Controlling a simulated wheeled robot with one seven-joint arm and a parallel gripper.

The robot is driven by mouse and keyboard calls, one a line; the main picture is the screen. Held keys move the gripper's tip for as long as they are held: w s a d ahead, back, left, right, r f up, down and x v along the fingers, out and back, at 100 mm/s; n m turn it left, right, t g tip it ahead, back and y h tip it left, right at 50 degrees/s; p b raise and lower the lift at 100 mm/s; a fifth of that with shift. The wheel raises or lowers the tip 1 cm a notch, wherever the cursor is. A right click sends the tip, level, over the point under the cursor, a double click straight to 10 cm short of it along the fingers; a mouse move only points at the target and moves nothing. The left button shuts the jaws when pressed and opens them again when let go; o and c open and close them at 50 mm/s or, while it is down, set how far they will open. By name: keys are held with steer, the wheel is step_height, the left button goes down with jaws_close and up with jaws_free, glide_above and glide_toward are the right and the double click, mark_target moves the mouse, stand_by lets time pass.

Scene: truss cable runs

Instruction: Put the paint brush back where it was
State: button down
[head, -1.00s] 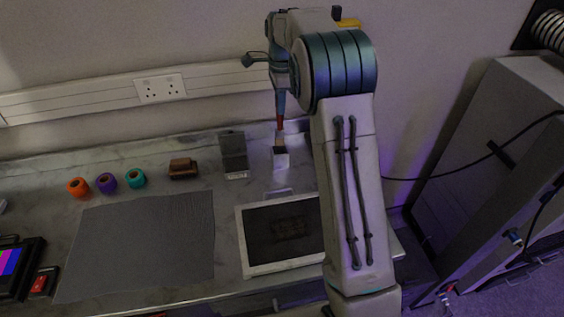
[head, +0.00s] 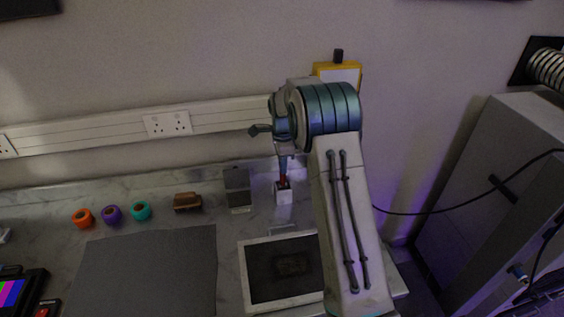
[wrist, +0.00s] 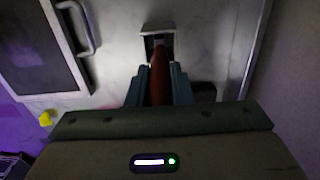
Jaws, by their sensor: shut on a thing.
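The paint brush shows in the wrist view as a red handle (wrist: 160,75) between the fingers of my gripper (wrist: 159,88). In the head view its red part (head: 283,181) stands upright, its lower end at the top of a small white holder (head: 284,197). The holder also shows in the wrist view (wrist: 158,29), with the brush reaching into its opening. My gripper is shut on the brush, above the holder. The bristles are hidden, and I cannot tell how deep the brush sits.
A dark grey block (head: 238,188) stands just left of the holder. A framed dark tray (head: 245,272) with a handle lies in front. A brown block (head: 187,202) and orange (head: 82,218), purple (head: 112,215) and teal (head: 140,210) rings sit further left, behind a grey mat (head: 150,270).

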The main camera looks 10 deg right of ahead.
steer(key=shift+f, duration=0.2)
steer(key=c, duration=1.3)
jaws_free()
steer(key=shift+r, duration=0.15)
